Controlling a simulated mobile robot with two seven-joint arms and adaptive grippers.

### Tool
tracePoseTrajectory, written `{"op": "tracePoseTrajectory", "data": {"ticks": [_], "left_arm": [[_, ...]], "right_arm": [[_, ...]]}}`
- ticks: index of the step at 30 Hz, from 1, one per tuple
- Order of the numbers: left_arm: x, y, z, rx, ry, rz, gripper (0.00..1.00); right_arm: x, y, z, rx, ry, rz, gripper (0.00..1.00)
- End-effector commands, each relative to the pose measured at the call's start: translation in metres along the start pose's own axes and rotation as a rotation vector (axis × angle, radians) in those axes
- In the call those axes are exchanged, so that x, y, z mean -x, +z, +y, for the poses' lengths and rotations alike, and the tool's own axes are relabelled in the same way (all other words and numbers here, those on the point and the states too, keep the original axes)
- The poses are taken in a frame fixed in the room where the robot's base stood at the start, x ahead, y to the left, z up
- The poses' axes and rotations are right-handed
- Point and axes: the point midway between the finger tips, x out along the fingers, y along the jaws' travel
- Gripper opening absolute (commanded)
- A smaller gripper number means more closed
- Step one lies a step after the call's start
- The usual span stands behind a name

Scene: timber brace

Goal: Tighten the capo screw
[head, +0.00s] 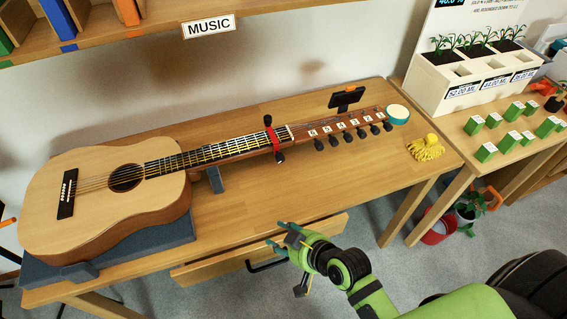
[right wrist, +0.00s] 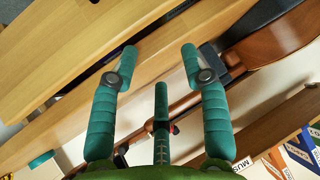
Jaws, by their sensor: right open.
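The acoustic guitar (head: 110,195) lies face up on the wooden table, its neck pointing right. A red capo (head: 272,137) is clamped across the neck near the headstock. A dark knob (head: 280,156), apparently its screw, sticks out on the near side, and another dark end shows on the far side. My right gripper (head: 278,234) is open and empty in front of the table's near edge, below and apart from the capo. In the right wrist view its teal fingers (right wrist: 160,62) are spread, with the guitar body (right wrist: 270,45) at upper right. My left gripper is out of view.
A drawer (head: 225,255) with a black handle stands partly open under the front edge. A neck support (head: 215,180), a dark clip-on device (head: 346,97), a teal-rimmed round item (head: 397,114) and a yellow tasselled item (head: 426,149) are on or near the table. Bare tabletop lies right of the support.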

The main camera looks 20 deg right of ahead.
Motion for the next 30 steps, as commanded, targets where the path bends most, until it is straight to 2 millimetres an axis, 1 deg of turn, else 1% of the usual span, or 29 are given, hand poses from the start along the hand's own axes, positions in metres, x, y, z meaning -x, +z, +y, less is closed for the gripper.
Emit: {"op": "tracePoseTrajectory", "data": {"ticks": [1, 5, 7, 10, 12, 15, 20, 23, 30], "left_arm": [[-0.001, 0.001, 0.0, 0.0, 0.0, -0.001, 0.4], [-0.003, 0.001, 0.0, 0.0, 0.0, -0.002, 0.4], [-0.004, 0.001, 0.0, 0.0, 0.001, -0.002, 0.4], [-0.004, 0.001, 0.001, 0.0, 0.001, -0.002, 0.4], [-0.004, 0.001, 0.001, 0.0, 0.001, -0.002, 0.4], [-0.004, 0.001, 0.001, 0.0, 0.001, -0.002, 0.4], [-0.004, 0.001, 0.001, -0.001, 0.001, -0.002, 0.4], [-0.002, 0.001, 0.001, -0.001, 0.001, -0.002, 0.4], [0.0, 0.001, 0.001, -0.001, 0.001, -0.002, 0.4]], "right_arm": [[-0.004, -0.014, -0.002, -0.007, -0.009, 0.071, 0.46], [-0.011, -0.054, 0.002, -0.034, -0.005, 0.271, 0.46], [-0.011, -0.075, 0.009, -0.062, 0.022, 0.392, 0.46], [-0.01, -0.098, 0.028, -0.115, 0.092, 0.547, 0.46], [-0.008, -0.106, 0.043, -0.148, 0.15, 0.624, 0.46], [-0.004, -0.111, 0.059, -0.184, 0.217, 0.693, 0.46], [-0.004, -0.116, 0.071, -0.207, 0.265, 0.733, 0.46], [-0.011, -0.124, 0.075, -0.206, 0.267, 0.736, 0.46], [-0.038, -0.147, 0.086, -0.206, 0.265, 0.734, 0.46]]}}
